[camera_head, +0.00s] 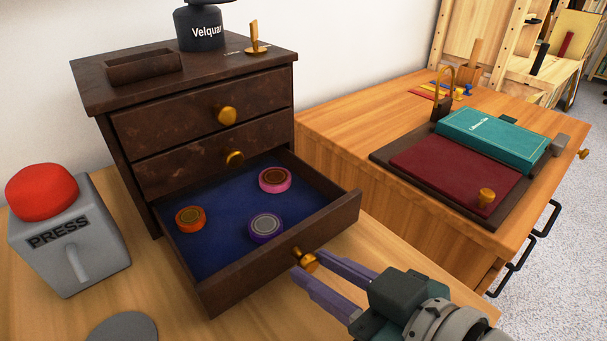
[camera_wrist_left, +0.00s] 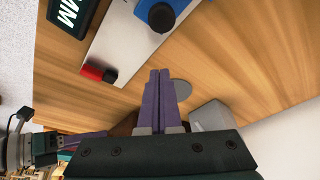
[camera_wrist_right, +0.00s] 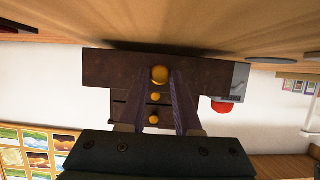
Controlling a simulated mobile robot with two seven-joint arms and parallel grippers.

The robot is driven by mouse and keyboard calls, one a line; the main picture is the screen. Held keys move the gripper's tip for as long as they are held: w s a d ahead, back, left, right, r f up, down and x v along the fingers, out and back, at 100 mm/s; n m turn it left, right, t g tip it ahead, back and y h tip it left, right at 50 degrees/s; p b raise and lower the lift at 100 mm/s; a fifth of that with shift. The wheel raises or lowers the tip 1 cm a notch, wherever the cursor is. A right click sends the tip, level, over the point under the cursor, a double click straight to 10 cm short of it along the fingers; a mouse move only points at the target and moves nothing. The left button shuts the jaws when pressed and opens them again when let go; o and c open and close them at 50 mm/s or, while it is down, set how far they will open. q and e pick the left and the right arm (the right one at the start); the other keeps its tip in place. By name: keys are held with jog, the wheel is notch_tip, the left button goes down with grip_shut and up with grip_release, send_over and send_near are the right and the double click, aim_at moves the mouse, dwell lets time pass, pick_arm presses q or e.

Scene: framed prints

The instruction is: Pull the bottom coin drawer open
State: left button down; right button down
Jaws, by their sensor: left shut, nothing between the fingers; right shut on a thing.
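The dark brown cabinet (camera_head: 115,100) stands on the wooden table with its bottom drawer (camera_head: 238,282) pulled well out. The drawer has a blue lining (camera_head: 223,238) and holds an orange coin (camera_head: 190,219), a pink coin (camera_head: 275,179) and a purple coin (camera_head: 266,227). The two drawers above are closed, each with a gold knob. My right gripper (camera_head: 305,268) is shut on the bottom drawer's gold knob (camera_head: 306,260); the knob also shows between its fingers in the right wrist view (camera_wrist_right: 160,74). My left gripper (camera_wrist_left: 159,72) is shut and empty above the table, outside the head view.
A grey box with a red PRESS button (camera_head: 42,190) stands left of the cabinet. A grey disc (camera_head: 124,327) lies at the front left. A second wooden desk (camera_head: 340,140) with a teal book (camera_head: 493,138) stands right of the drawer.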

jog(key=shift+s+d, duration=0.1)
jog(key=shift+s, duration=0.05)
pick_arm(q)
jog(key=shift+a, duration=0.1)
pick_arm(e)
jog(key=c, duration=0.6)
grip_release()
pick_arm(q)
jog(key=r+p, duration=0.2)
jog(key=shift+d+r+p, duration=0.2)
jog(key=shift+r+p, duration=0.1)
jog(key=shift+r, duration=0.1)
pick_arm(e)
jog(key=v, duration=0.9)
jog(key=shift+f, duration=0.1)
jog(key=shift+s+d+r, duration=0.2)
jog(key=shift+s+d, duration=0.1)
jog(key=shift+s, duration=0.05)
pick_arm(q)
jog(key=shift+a, duration=0.1)
